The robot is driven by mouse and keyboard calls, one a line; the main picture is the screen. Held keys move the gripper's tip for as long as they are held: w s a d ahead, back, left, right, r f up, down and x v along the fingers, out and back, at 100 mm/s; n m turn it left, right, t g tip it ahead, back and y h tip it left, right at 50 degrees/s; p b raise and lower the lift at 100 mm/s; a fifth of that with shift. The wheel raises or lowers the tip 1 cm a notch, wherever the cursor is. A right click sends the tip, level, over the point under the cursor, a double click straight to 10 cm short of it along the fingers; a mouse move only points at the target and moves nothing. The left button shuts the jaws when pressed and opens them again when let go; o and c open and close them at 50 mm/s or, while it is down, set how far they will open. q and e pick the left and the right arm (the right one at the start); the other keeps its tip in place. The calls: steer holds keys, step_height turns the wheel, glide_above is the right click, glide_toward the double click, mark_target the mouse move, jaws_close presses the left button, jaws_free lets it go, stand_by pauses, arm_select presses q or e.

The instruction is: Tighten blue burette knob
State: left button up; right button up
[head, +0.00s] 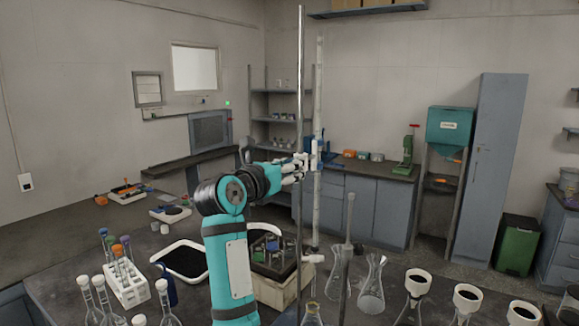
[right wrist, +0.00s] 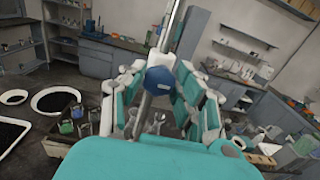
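The blue burette knob (right wrist: 161,80) is a faceted piece in the middle of the right wrist view, in front of a metal rod. My right gripper (right wrist: 161,70) has its fingers apart, one on each side of the knob. Whether the finger pads touch it is hard to tell. In the head view my right gripper (head: 305,165) is at the tall clear burette (head: 318,210), beside the metal stand rod (head: 300,80). A bit of blue shows just right of the fingers there, but the knob is not clear. My left gripper is not in view.
Flasks (head: 372,285) stand right of the burette on the bench. A black-filled white tray (head: 182,262), a box of small bottles (head: 280,290) and a test tube rack (head: 127,285) stand near my arm. Free air surrounds the upper rod.

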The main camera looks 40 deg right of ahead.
jaws_close()
steer(key=shift+s+f+m+b, duration=0.1)
steer(key=shift+m+b, duration=4.2)
steer(key=shift+m, duration=0.15)
steer(key=shift+s+f+m+b, duration=0.1)
steer(key=shift+m+b, duration=4.2)
steer(key=shift+m, duration=0.15)
steer(key=o, duration=0.7)
jaws_free()
